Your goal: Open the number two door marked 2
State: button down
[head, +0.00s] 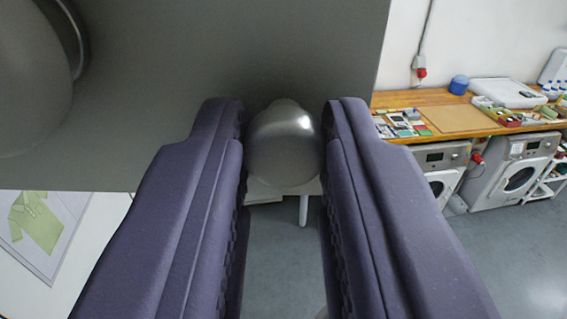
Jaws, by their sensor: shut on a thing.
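A grey door panel (300,50) fills the upper left of the head view. Its right and bottom edges are in view. No number shows on the part of it that I see, so I cannot tell from this whether it is door 2. A round metal knob (283,150) stands out from the panel near its lower right. My gripper (284,140) has its two purple padded fingers on either side of the knob and is shut on it. The fingertips reach close to the panel.
A large grey rounded shape (30,80) is at the upper left. A sheet with a green shirt picture (38,220) lies below the panel. At right, a wooden workbench (440,122) holds several items above washing machines (510,170). Grey floor (400,260) is open below.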

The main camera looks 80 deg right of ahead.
jog(key=shift+a, duration=0.1)
dwell(0.3)
jog(key=c, duration=1)
grip_release()
jog(key=shift+o, duration=0.2)
jog(key=s+a, duration=0.1)
jog(key=a, duration=0.6)
jog(key=shift+s+a+p, duration=0.15)
jog(key=shift+a+p, duration=0.2)
jog(key=shift+p, duration=0.1)
